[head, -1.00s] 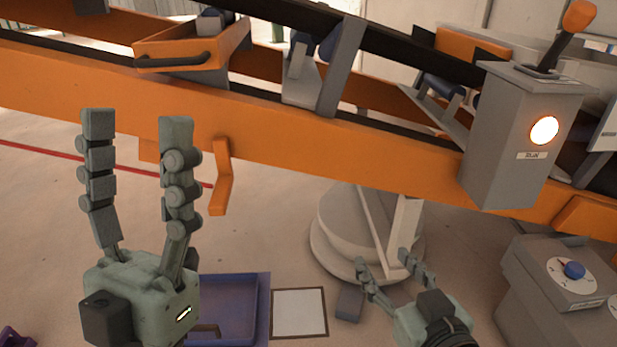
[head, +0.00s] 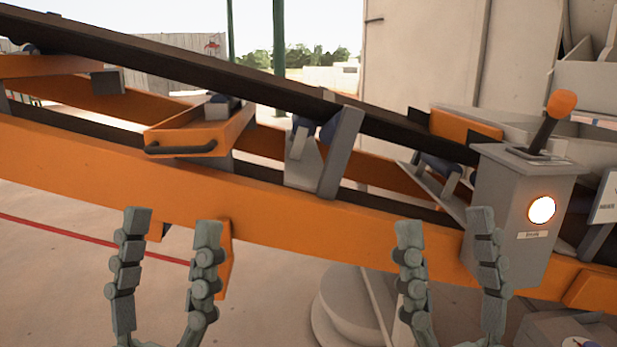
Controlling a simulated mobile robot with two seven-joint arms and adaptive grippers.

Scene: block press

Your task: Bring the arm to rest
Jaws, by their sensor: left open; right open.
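My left gripper (head: 168,220) is at the lower left of the head view, fingers pointing up and spread apart, with nothing between them. My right gripper (head: 446,222) is at the lower middle right, also upright, open and empty. Both stand in front of the orange conveyor frame (head: 90,170) in the picture; I cannot tell whether any finger touches it. The palms of both grippers are cut off by the bottom edge.
A grey control box (head: 500,215) with a lit round button (head: 541,209) and an orange-topped lever (head: 551,122) stands at the right. An orange drawer (head: 205,135) with a dark handle sits on the frame. A round grey pedestal (head: 345,315) is below.

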